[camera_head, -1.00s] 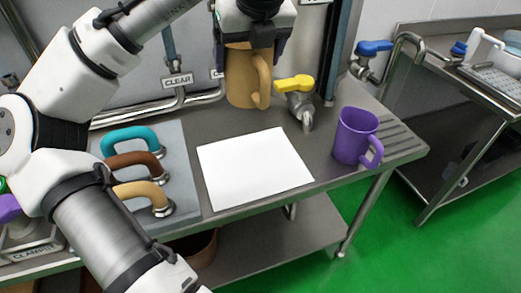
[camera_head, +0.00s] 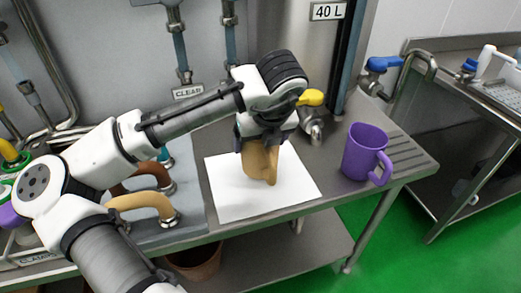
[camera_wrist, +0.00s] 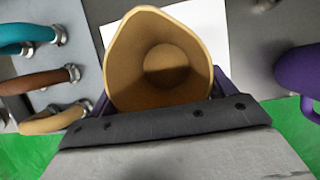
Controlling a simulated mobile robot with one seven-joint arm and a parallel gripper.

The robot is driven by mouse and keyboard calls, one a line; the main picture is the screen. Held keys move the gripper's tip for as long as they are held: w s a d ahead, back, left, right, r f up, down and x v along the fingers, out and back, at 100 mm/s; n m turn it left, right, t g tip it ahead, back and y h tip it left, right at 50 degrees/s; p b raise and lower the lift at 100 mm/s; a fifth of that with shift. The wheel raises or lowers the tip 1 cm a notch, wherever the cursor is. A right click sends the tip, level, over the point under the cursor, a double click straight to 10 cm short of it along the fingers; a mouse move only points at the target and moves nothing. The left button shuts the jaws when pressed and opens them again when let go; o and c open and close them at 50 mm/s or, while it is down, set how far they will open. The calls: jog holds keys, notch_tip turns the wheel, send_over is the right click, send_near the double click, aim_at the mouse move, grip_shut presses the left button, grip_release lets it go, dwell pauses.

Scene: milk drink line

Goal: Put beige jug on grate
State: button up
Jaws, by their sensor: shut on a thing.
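The beige jug (camera_head: 262,164) is held by my gripper (camera_head: 264,135) over the white sheet on the steel bench. Whether its base touches the sheet is hard to tell. In the wrist view the jug (camera_wrist: 158,62) shows its open mouth and empty-looking inside, with my gripper (camera_wrist: 160,112) shut on it. A ribbed drain strip (camera_head: 413,152) lies at the bench's right end. A grey grid-like piece (camera_head: 497,86) lies on the far right table. I cannot tell which of these is the grate.
A purple jug (camera_head: 364,152) stands right of the white sheet (camera_head: 230,196). A tap with a yellow handle (camera_head: 311,98) is behind the sheet. Brown (camera_head: 150,174) and beige (camera_head: 140,202) curved handles stand on a grey panel at left. A blue-handled tap (camera_head: 384,65) is behind right.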

aim_at(261, 153)
jog(key=shift+f, duration=1.65)
jog(key=shift+f, duration=0.15)
jog(key=o, duration=0.9)
